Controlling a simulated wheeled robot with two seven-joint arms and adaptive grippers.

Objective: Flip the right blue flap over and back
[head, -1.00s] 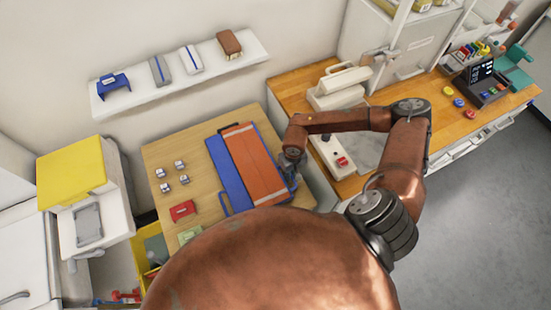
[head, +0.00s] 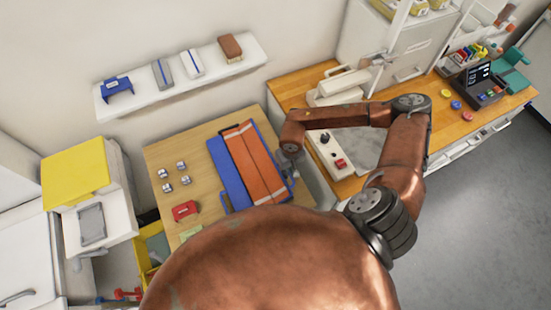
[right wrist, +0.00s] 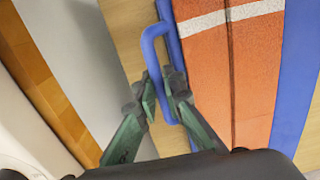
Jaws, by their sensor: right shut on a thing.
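The blue folding board (head: 223,168) lies on the wooden table, its blue left part bare. An orange garment (head: 255,165) with pale stripes covers its middle and right. A narrow blue edge of the right flap (head: 271,147) shows beside the garment. In the right wrist view, the flap's blue loop handle (right wrist: 155,45) stands out from its edge. My right gripper (head: 291,154) is at the board's right side; in the right wrist view its green-padded fingers (right wrist: 162,88) are shut on this handle. The garment (right wrist: 225,80) lies flat beside them. My left gripper is out of view.
Several small light tags (head: 172,176) and a red item (head: 185,210) lie on the table (head: 185,150) left of the board. A wooden counter (head: 345,185) with a red-buttoned device stands close on the right. A wall shelf (head: 180,80) is behind.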

